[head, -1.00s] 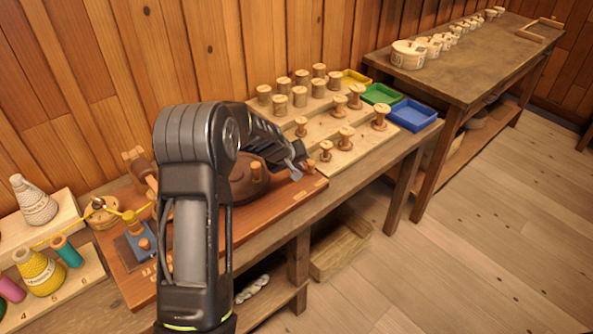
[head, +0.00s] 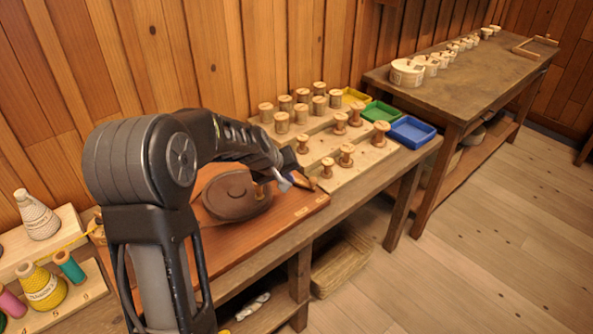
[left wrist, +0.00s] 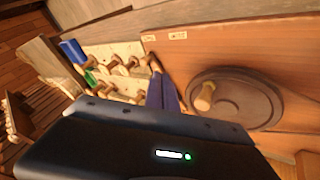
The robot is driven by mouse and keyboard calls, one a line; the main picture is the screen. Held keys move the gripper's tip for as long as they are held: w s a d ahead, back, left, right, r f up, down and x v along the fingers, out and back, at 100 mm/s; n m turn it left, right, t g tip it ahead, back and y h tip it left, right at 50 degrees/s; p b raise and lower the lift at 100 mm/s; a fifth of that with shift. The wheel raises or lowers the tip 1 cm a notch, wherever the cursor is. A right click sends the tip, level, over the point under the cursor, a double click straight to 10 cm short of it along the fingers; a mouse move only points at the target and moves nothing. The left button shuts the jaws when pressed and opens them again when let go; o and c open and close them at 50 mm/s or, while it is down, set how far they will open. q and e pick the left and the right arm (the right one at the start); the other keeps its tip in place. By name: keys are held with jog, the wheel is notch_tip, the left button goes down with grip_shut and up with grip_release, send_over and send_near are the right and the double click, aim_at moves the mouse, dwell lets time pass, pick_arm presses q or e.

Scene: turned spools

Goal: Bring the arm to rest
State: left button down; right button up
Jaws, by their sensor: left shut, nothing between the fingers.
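My left arm comes in from the lower left in the head view, bent at the elbow. My left gripper (head: 303,183) is shut and empty above the right part of the reddish wooden board (head: 240,235), near the spool rack's front corner. A brown round disc (head: 235,193) with a light peg lies on the board, left of the gripper and partly behind my forearm. In the left wrist view the closed fingers (left wrist: 163,92) point toward the spool rack, with the disc (left wrist: 235,100) on the right. My right gripper is out of view.
A stepped rack (head: 330,175) holds several wooden spools. Yellow, green (head: 381,113) and blue (head: 412,132) trays stand at its right. Thread cones, one yellow (head: 42,287), stand at the left. The floor on the right is clear.

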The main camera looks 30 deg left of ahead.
pick_arm(q)
jog(key=s+d+f+m+g+h, duration=0.1)
jog(key=s+d+f+m, duration=0.25)
jog(key=d+f, duration=0.6)
jog(key=s+d+f+m+g, duration=0.1)
jog(key=s+d+f+m, duration=0.1)
jog(key=s+d+f, duration=0.5)
jog(key=s+d+f+m+g+h, duration=0.1)
jog(key=s+d+f+g, duration=0.1)
jog(key=s+d+f, duration=0.4)
jog(key=s+d+f+m+g+h, duration=0.1)
jog(key=s+d+f+g+h, duration=0.1)
jog(key=s+d+f, duration=0.5)
jog(key=s+d, duration=0.4)
jog(key=s, duration=0.3)
jog(key=shift+f+g, duration=0.2)
jog(key=shift+g, duration=0.1)
jog(key=shift+s, duration=0.1)
